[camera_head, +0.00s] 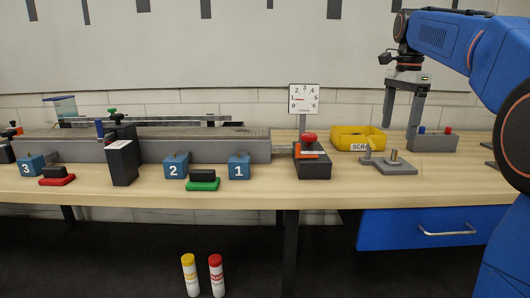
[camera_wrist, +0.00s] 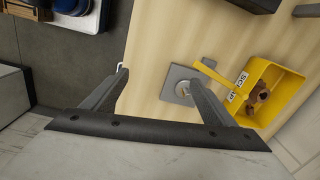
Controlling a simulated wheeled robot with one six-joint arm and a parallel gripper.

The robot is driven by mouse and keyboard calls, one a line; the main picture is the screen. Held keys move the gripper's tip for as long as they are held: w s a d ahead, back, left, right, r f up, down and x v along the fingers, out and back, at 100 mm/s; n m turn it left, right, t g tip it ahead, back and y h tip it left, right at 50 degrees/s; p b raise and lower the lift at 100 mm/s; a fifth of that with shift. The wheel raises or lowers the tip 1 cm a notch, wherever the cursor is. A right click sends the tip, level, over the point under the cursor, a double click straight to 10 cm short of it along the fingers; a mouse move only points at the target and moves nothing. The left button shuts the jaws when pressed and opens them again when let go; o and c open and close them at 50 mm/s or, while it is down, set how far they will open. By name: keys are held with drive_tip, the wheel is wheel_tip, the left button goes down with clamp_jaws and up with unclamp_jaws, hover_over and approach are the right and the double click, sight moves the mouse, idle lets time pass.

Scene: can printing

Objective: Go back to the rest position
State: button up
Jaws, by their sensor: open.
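My gripper (camera_head: 399,130) hangs from the blue arm at the upper right in the head view, fingers pointing down and apart. It is above the right part of the table, over or near a grey plate with a short post (camera_head: 394,165). The grey plate (camera_wrist: 173,93) lies partly behind the right finger there.
A yellow scrap bin (camera_head: 348,143) stands beside the plate; in the wrist view the bin (camera_wrist: 297,88) holds brownish pieces. A dial gauge (camera_head: 304,98), numbered blue blocks and a grey conveyor (camera_head: 200,150) lie to the left. A grey box (camera_head: 433,144) stands at the right.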

drive_tip(key=s+a+f+n+t, duration=0.1)
drive_tip(key=s+a+f+n, duration=0.2)
drive_tip(key=s+f, duration=0.7)
drive_tip(key=s+a+f+n+t, duration=0.2)
drive_tip(key=s+a+f+n, duration=0.1)
drive_tip(key=s+f+n, duration=0.5)
drive_tip(key=s+a+f+n+t, duration=0.1)
drive_tip(key=s+f+n, duration=0.4)
drive_tip(key=s+f, duration=0.7)
drive_tip(key=s+a, duration=0.1)
drive_tip(key=s, duration=0.2)
drive_tip(key=shift+s+a+f, duration=0.15)
drive_tip(key=shift+a+f, duration=0.05)
drive_tip(key=shift+a, duration=0.2)
